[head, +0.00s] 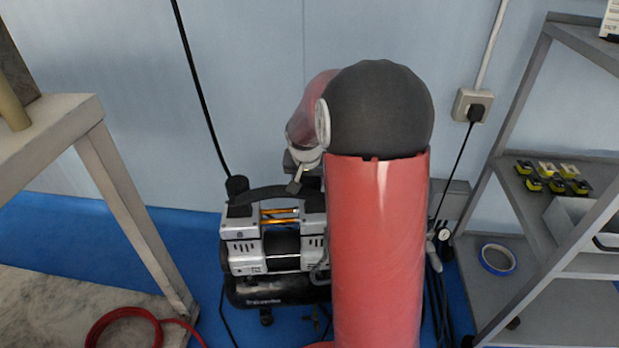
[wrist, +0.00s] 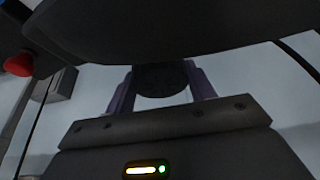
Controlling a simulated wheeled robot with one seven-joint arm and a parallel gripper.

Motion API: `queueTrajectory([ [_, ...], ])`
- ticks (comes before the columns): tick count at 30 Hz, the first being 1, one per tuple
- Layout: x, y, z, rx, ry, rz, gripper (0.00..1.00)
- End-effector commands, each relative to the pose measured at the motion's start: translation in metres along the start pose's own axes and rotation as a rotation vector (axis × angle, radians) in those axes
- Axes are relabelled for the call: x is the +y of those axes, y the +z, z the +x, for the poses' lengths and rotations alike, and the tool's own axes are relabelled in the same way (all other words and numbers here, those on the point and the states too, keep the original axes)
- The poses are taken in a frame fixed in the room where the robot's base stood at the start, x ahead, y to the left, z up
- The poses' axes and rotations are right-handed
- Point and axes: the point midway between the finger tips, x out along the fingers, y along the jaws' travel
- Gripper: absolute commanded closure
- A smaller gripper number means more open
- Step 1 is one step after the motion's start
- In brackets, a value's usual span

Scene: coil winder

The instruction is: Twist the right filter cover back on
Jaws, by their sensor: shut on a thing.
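The compressor (head: 262,247) stands on the blue floor against the wall, with a dark carry handle and silver cylinder heads. A black round filter (head: 237,189) sits upright at its upper left. The compressor's right side, where the right filter belongs, is hidden behind my red arm in the head view. In the wrist view, my gripper (wrist: 161,76) has its two purple fingers shut on a dark round piece (wrist: 160,80), which looks like the filter cover. I cannot tell whether it touches the filter's base.
A grey shelf (head: 520,280) with yellow-black parts and blue tape (head: 497,259) stands at right. A bench (head: 85,115) stands at left, with a red hose (head: 125,313) below it. A black cable hangs from the wall socket (head: 472,105). A large dark shape (wrist: 180,25) fills the wrist view's top.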

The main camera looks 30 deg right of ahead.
Motion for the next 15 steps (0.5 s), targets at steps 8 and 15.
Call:
queueTrajectory([
  [8, -0.0001, 0.0001, 0.0007, 0.001, 0.0, 0.0, 0.68],
  [15, -0.0007, 0.0011, 0.0035, 0.001, 0.016, 0.038, 0.7],
])
